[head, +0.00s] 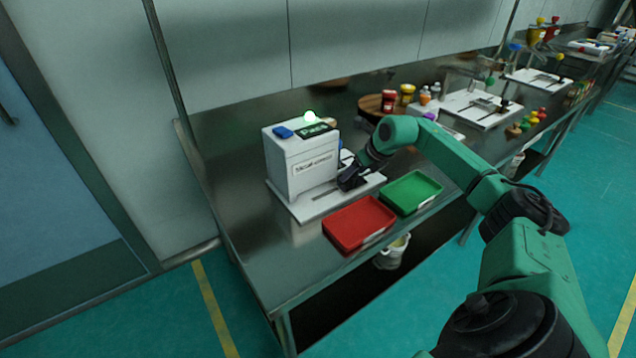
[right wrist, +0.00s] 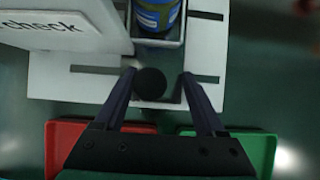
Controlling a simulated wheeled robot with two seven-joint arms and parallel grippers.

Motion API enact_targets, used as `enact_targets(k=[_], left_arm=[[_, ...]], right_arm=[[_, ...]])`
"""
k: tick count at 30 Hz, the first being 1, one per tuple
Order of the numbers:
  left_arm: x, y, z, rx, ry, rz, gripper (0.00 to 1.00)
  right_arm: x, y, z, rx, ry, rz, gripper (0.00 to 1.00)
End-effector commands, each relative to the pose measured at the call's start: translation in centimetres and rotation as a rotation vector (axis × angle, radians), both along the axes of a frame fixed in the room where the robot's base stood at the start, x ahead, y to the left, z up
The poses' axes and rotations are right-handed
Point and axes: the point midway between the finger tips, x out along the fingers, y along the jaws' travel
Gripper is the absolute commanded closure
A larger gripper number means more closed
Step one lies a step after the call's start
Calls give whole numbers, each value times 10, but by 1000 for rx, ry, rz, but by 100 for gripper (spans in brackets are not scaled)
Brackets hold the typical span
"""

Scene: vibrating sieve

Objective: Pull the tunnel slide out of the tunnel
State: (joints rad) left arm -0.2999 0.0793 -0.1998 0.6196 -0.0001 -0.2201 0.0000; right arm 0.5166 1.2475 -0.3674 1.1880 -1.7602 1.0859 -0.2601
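The white tunnel machine (head: 300,172), lettered on its front, stands on a white base plate near the table's left end. The right wrist view shows part of its wall (right wrist: 70,25). Beside that wall the tunnel slide (right wrist: 157,43), a light-rimmed tray, holds a can with a blue label (right wrist: 158,17). A dark round knob (right wrist: 150,84) lies below the slide's near edge, between the fingers of my right gripper (right wrist: 157,80). The fingers are apart, with a gap on each side of the knob. My right gripper (head: 350,180) hides most of the slide in the head view. My left gripper is not in view.
A red tray (head: 358,222) and a green tray (head: 411,191) lie empty at the table's front edge, below my right gripper. A round wooden board (head: 371,106) with jars stands behind. The table left of the machine is clear.

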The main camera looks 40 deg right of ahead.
Motion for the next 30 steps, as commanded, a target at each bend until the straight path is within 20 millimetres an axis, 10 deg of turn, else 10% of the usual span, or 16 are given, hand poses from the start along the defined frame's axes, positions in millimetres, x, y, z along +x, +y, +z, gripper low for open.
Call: enact_targets(k=[30], left_arm=[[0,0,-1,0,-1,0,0]], right_arm=[[-1,-51,0,0,0,0,30]])
